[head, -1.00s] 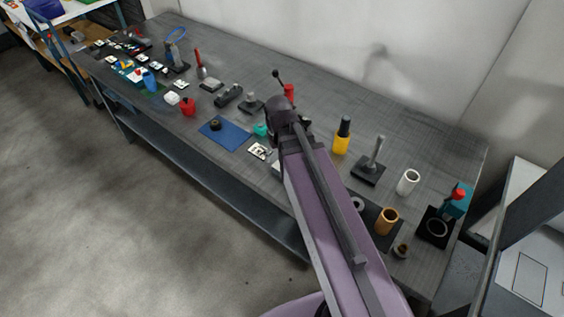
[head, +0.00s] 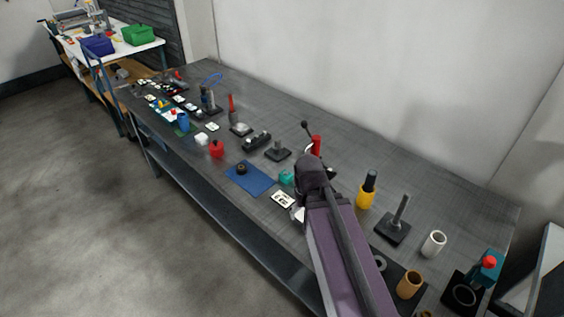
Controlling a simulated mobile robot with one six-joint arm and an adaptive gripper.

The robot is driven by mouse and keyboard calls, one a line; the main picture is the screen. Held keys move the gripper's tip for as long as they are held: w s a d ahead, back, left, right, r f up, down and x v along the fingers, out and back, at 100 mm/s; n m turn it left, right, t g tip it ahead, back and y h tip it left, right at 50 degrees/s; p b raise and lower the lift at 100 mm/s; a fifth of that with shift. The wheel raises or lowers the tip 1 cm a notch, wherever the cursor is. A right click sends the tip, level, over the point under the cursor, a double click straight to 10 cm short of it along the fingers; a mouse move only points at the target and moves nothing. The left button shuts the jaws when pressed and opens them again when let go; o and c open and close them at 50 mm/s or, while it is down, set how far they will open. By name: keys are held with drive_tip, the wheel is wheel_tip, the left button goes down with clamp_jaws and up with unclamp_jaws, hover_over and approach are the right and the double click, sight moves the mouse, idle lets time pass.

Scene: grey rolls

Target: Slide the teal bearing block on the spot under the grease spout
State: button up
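The small teal bearing block (head: 286,178) sits on the grey bench, right of a blue mat and just left of my arm's dark end joint. A red upright cylinder (head: 316,145) with a black ball-ended lever stands behind that joint. It may be the greaser; its lower part, the spout and the spot under it are hidden or too small to tell. My gripper is hidden behind my purple arm, so its fingers and any contact with the block cannot be seen.
The blue mat (head: 249,178) carries a dark round part. A white card (head: 283,200) lies in front of the block. A yellow bottle (head: 367,190), a post on a black base (head: 394,228) and a white cylinder (head: 433,244) stand to the right. Several small items crowd the left.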

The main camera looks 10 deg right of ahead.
drive_tip(key=shift+w, duration=0.35)
drive_tip(key=c, duration=0.7)
drive_tip(key=shift+w+a+m, duration=0.1)
drive_tip(key=shift+w+m, duration=0.2)
drive_tip(key=shift+w, duration=0.15)
clamp_jaws()
drive_tip(key=w+a+f+m+b, duration=0.1)
drive_tip(key=w+a+m, duration=0.2)
drive_tip(key=w, duration=0.8)
drive_tip(key=w+a+m+b, duration=0.1)
drive_tip(key=w+a+m, duration=0.2)
drive_tip(key=w+m, duration=0.4)
drive_tip(key=w, duration=0.5)
drive_tip(key=shift+w+f, duration=0.15)
drive_tip(key=shift+f, duration=0.25)
drive_tip(key=shift+a, duration=0.1)
